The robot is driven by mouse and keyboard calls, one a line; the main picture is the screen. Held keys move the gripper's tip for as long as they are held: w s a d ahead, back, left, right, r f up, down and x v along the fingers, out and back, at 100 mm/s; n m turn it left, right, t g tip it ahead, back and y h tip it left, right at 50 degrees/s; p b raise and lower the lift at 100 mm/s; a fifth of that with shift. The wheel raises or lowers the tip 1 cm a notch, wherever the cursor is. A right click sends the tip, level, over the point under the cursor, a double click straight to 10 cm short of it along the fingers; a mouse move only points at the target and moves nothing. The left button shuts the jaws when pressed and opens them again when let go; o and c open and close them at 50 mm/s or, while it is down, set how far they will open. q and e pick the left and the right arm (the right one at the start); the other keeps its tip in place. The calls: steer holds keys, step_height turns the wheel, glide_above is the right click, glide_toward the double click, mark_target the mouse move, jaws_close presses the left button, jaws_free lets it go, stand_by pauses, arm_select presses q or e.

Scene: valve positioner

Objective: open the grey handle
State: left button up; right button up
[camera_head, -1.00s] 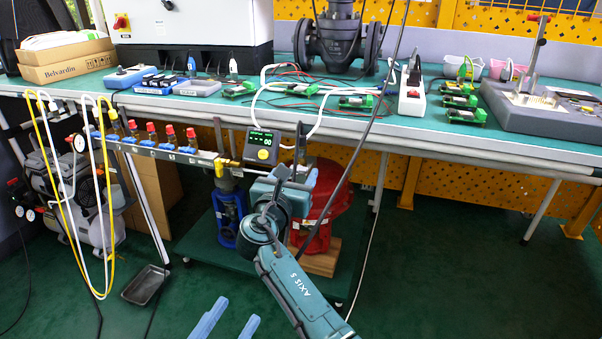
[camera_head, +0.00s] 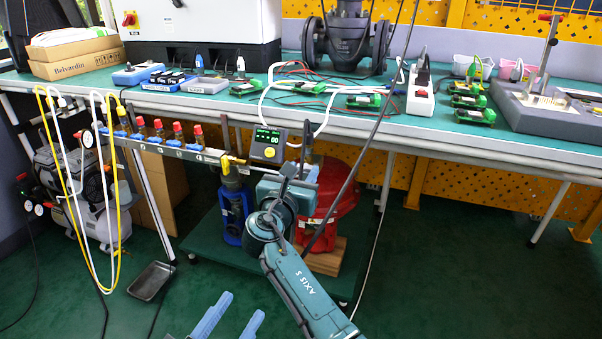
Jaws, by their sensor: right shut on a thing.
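My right gripper (camera_head: 292,172) is at the right end of the valve manifold, just below the small positioner display (camera_head: 267,144). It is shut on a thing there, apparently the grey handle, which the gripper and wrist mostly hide. A dark upright bar (camera_head: 305,144) shows just behind the jaws; I cannot tell what it belongs to. The manifold bar (camera_head: 170,146) carries several valves with red tops and blue parts, and a brass fitting (camera_head: 229,160) at its right end. My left gripper (camera_head: 230,322) is low at the bottom edge, its light blue fingers apart and empty.
The workbench (camera_head: 470,142) runs behind, with green circuit boards (camera_head: 472,114) and a large dark valve (camera_head: 350,40). Under it stand a blue device (camera_head: 230,208) and a red housing (camera_head: 335,190). Yellow and white hoses (camera_head: 116,230) hang left. A cable crosses near my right gripper.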

steer(key=m, duration=0.2)
steer(key=shift+m+p, duration=0.3)
steer(key=shift+m, duration=0.1)
steer(key=m, duration=0.3)
steer(key=shift+d+m, duration=0.1)
steer(key=shift+m, duration=0.5)
steer(key=o, duration=1)
